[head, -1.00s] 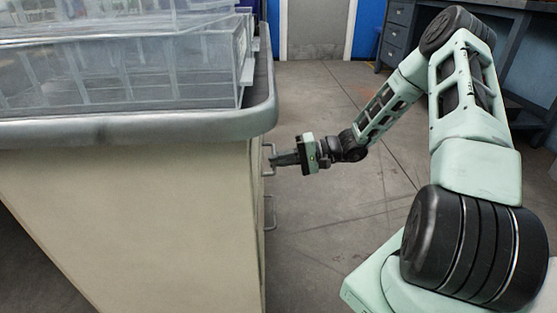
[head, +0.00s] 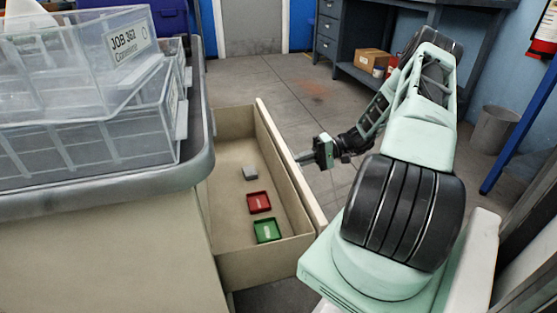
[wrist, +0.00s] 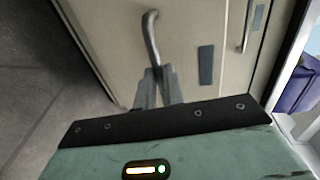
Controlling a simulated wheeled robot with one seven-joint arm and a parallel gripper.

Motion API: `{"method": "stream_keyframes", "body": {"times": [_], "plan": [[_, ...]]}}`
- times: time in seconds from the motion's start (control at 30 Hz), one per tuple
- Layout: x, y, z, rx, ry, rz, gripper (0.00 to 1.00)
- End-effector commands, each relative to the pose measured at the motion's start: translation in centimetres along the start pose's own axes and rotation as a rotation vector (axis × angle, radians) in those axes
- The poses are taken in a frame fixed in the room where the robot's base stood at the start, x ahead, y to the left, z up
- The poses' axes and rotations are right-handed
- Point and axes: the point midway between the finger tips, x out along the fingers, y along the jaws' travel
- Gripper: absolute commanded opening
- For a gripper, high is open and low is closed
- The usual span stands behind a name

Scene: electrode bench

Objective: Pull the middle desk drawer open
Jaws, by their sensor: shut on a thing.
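The desk drawer (head: 265,262) stands well out from the beige desk (head: 110,255) in the head view. Inside it lie a red tray (head: 259,202), a green tray (head: 267,230) and a small grey block (head: 250,173). My gripper (head: 303,158) is at the outer side of the drawer front. In the wrist view its fingers (wrist: 158,88) are shut on the grey bar handle (wrist: 151,38). The head view hides the handle behind the drawer front.
Clear plastic bins (head: 85,140) stand on the desk top (head: 120,185). A second handle (wrist: 247,28) shows in the wrist view. Open floor (head: 270,85) lies behind the drawer, with a dark blue workbench (head: 343,30) and a cardboard box (head: 372,62) at the back.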

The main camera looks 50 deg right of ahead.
Motion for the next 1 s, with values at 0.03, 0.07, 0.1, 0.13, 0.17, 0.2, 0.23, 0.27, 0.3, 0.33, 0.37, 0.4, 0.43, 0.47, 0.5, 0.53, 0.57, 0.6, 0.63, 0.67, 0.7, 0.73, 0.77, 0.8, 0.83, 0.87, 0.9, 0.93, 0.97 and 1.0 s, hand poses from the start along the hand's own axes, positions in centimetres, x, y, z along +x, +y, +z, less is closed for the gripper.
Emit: {"method": "stream_keyframes", "body": {"times": [0.03,0.07,0.1,0.13,0.17,0.2,0.23,0.27,0.3,0.33,0.37,0.4,0.43,0.47,0.5,0.53,0.57,0.6,0.63,0.67,0.7,0.73,0.77,0.8,0.83,0.87,0.9,0.93,0.97,1.0], "plan": [[-1.1,0.1,-0.1,0.000,0.007,0.002,0.00],[-1.6,0.2,-0.1,-0.001,0.006,0.003,0.00],[-2.1,0.4,-0.1,-0.001,0.006,0.003,0.00],[-2.5,0.5,-0.1,-0.001,0.006,0.002,0.00],[-2.8,0.6,-0.1,-0.001,0.006,0.002,0.00],[-3.2,0.7,-0.1,-0.001,0.006,0.003,0.00],[-3.5,0.7,-0.1,-0.001,0.005,0.003,0.00],[-3.7,0.8,-0.1,0.000,0.005,0.002,0.00],[-4.0,0.8,-0.1,0.000,0.005,0.002,0.00],[-4.1,0.8,-0.1,-0.001,0.005,0.002,0.00],[-4.2,0.9,-0.2,-0.001,0.005,0.002,0.00],[-4.4,0.9,-0.2,-0.001,0.005,0.002,0.00],[-4.5,0.9,-0.2,-0.001,0.005,0.002,0.00],[-4.5,0.9,-0.2,-0.001,0.005,0.003,0.00],[-4.6,1.0,-0.2,-0.001,0.005,0.003,0.00],[-4.6,1.0,-0.2,-0.001,0.004,0.003,0.00],[-4.6,1.0,-0.2,-0.001,0.005,0.003,0.00],[-4.6,1.0,-0.2,-0.002,0.005,0.003,0.00],[-4.6,1.0,-0.2,-0.002,0.005,0.002,0.00],[-4.6,1.0,-0.2,-0.002,0.005,0.002,0.00],[-4.6,1.0,-0.2,-0.002,0.005,0.003,0.00],[-4.6,1.0,-0.2,-0.002,0.005,0.003,0.00],[-4.6,1.0,-0.2,-0.002,0.005,0.003,0.00],[-4.6,1.0,-0.2,-0.002,0.005,0.003,0.00],[-4.6,1.0,-0.2,-0.002,0.005,0.003,0.12],[-4.5,0.9,-0.2,-0.002,0.005,0.002,0.21],[-4.5,0.9,-0.2,-0.002,0.005,0.002,0.31],[-4.5,0.9,-0.2,-0.002,0.004,0.002,0.31],[-4.5,0.9,-0.2,-0.002,0.004,0.001,0.31],[-4.5,0.9,-0.2,-0.002,0.003,0.001,0.31]]}}
